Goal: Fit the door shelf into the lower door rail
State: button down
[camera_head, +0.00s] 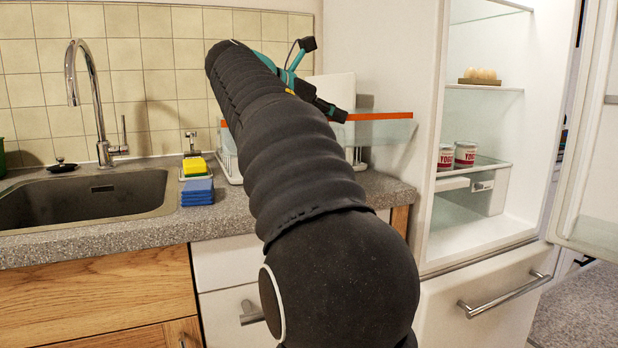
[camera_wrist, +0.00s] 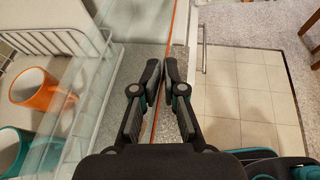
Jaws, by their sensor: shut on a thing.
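The door shelf (camera_head: 388,131) is a clear, pale panel with an orange edge strip. It is held over the counter, left of the open fridge. My gripper (camera_head: 338,114) is shut on it, partly hidden behind my arm in the head view. In the wrist view the fingers (camera_wrist: 161,85) close on the shelf along its orange edge (camera_wrist: 175,28). The open fridge door (camera_head: 598,165) stands at the far right, cut off by the picture edge. A pale translucent piece (camera_head: 594,236) sits low on its inner side. I cannot clearly make out the lower rail.
A white dish rack (camera_wrist: 45,38) with an orange mug (camera_wrist: 36,88) and a teal mug (camera_wrist: 12,148) is close beside the shelf. The fridge (camera_head: 475,235) holds yogurt cups (camera_head: 465,154) and eggs (camera_head: 480,75). Floor (camera_wrist: 240,95) lies clear on the wrist view's right.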

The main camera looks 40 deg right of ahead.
notch_tip(320, 180, down, 9)
jog(key=b, duration=0.2)
jog(key=shift+f+b, duration=0.15)
jog(key=shift+b, duration=0.25)
jog(key=shift+f, duration=0.1)
jog(key=c, duration=1.2)
grip_release()
jog(key=shift+c, duration=0.2)
jog(key=shift+a+r, duration=0.2)
jog(key=p+v, duration=0.1)
jog(key=v, duration=1)
jog(key=shift+a+p, duration=0.25)
jog(key=shift+p, duration=0.15)
